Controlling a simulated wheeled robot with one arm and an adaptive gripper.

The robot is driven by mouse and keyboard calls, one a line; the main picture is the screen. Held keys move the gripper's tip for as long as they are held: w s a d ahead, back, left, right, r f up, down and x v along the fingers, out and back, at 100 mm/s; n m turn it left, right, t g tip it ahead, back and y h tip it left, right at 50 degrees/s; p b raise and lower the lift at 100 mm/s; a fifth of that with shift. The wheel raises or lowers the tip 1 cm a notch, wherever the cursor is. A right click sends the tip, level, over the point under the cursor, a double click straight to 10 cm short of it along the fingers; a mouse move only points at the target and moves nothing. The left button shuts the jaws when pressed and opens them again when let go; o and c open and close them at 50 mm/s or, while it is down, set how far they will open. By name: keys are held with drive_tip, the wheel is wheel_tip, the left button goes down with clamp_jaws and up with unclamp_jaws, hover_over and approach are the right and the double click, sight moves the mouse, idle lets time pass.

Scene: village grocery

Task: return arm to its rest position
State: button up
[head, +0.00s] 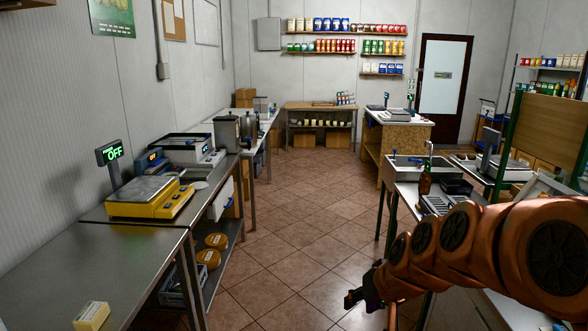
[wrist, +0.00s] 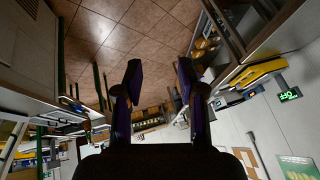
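My arm reaches in from the lower right of the head view, and my gripper (head: 364,296) hangs over the aisle floor at its end. In the wrist view, my gripper (wrist: 160,85) shows two dark fingers standing well apart with only floor and distant furniture between them. It is open and holds nothing. The wrist view is turned over, with the floor at the top. The gripper touches nothing that I can see.
A steel counter (head: 120,265) on the left bears a yellow scale (head: 150,197) and a pale yellow block (head: 91,316). The right counter (head: 408,190), near my arm, holds a brown bottle (head: 425,180). The tiled aisle (head: 310,215) between is clear.

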drive_tip(key=s+d+f+g+h, duration=0.1)
drive_tip(key=s+d+f+g, duration=0.1)
drive_tip(key=s, duration=1.2)
drive_tip(key=s+d+f+g+h, duration=0.1)
drive_tip(key=s+g, duration=0.4)
drive_tip(key=s, duration=1)
drive_tip(key=shift+s+d+f+n+g+h, duration=0.3)
drive_tip(key=shift+d+f+h, duration=0.1)
drive_tip(key=shift+d+h, duration=0.15)
drive_tip(key=shift+d, duration=0.15)
